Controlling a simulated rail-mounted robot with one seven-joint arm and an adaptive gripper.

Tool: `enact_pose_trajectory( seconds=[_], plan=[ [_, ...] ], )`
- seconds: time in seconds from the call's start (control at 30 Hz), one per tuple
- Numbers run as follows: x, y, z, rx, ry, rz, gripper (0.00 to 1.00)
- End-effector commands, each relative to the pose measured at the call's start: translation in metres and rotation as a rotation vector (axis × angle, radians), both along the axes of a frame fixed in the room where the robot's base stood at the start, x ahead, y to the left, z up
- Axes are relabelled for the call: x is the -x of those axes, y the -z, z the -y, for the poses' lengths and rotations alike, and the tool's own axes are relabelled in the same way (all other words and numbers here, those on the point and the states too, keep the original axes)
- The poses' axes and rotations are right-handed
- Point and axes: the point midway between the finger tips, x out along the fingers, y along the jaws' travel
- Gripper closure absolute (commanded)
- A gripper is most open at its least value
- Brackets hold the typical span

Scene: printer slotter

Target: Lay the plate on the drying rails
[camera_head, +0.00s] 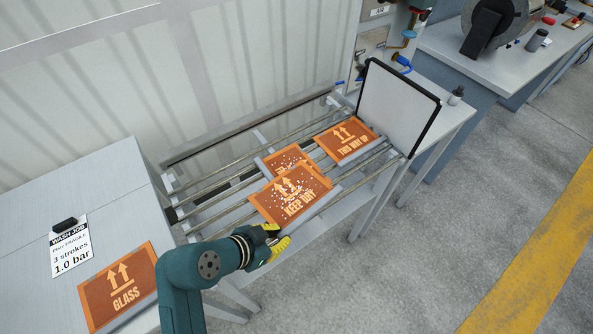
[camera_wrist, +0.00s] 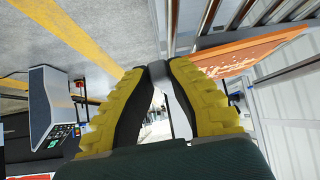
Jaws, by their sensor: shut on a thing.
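My gripper (camera_head: 274,239) is shut on the near left edge of an orange plate (camera_head: 290,192) reading "KEEP DRY", with white specks on it. The plate is over the drying rails (camera_head: 215,196) and hides part of a second speckled orange plate (camera_head: 284,160) behind it. I cannot tell whether the held plate touches the rails. A third orange plate (camera_head: 346,140), "THIS WAY UP", lies on the rails further right. In the wrist view, my yellow-padded fingers (camera_wrist: 160,72) close together, and an orange plate (camera_wrist: 245,54) shows beyond the right finger.
A "GLASS" plate (camera_head: 120,288), a wash job card (camera_head: 71,246) and a small black object (camera_head: 65,224) lie on the left table (camera_head: 60,180). A pale upright panel (camera_head: 397,105) stands at the right end of the rails. The rails' left stretch is bare.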

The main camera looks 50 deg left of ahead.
Motion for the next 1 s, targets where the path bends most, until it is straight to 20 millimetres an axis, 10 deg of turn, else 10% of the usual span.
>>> enact_pose_trajectory(
  seconds=[0.1,0.33,0.67,1.0],
  plan=[
    [0.052,-0.024,-0.063,-0.008,-0.131,0.005,1.0],
    [0.12,-0.045,-0.115,-0.015,-0.259,0.006,1.0],
    [0.128,-0.044,-0.12,-0.015,-0.273,0.005,1.0],
    [0.128,0.013,-0.119,-0.015,-0.273,0.005,1.0]
  ],
)
